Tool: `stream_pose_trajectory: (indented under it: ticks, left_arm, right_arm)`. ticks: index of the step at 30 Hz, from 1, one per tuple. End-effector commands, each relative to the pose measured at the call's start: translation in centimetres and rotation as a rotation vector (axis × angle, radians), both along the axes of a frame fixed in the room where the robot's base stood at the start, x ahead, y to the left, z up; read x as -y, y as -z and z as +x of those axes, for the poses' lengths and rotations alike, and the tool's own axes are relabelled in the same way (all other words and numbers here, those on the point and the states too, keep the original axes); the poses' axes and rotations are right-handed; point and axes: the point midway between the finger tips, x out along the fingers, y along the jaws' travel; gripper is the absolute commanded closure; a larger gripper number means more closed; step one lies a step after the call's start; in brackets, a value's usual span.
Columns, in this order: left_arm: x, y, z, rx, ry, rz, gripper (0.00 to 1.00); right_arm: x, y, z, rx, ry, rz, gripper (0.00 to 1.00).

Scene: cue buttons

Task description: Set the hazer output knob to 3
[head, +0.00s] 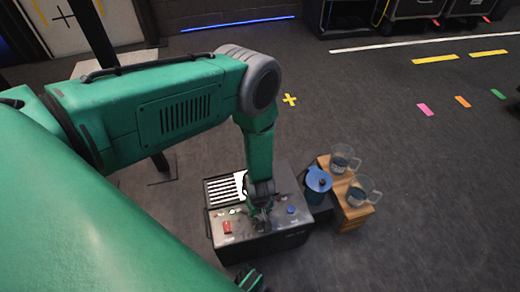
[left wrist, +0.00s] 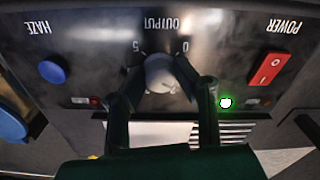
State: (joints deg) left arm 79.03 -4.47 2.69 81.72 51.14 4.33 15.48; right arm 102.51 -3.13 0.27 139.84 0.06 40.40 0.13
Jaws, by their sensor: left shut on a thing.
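The hazer (head: 262,241) is a dark grey box on the floor with its control panel on top. Its output knob (left wrist: 160,72) is round and light grey, under an OUTPUT label that appears upside down in the left wrist view. The marks 5 and 0 show either side of the label; the other marks and the knob's pointer cannot be made out. My left gripper (head: 260,206) reaches down to the panel. In the left wrist view its fingers (left wrist: 160,88) are shut on the knob from both sides.
The panel has a red power switch (left wrist: 270,76), a lit green lamp (left wrist: 226,102) and a blue haze button (left wrist: 52,72). Open floor lies beyond.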

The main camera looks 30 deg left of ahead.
Motion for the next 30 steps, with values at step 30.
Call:
stream_pose_trajectory:
  ticks: [30]
  left_arm:
    - [-0.4,-0.1,0.6,0.01,0.965,0.011,1.0]
  right_arm:
    - [0.0,1.6,0.0,0.0,0.0,0.0,0.6]
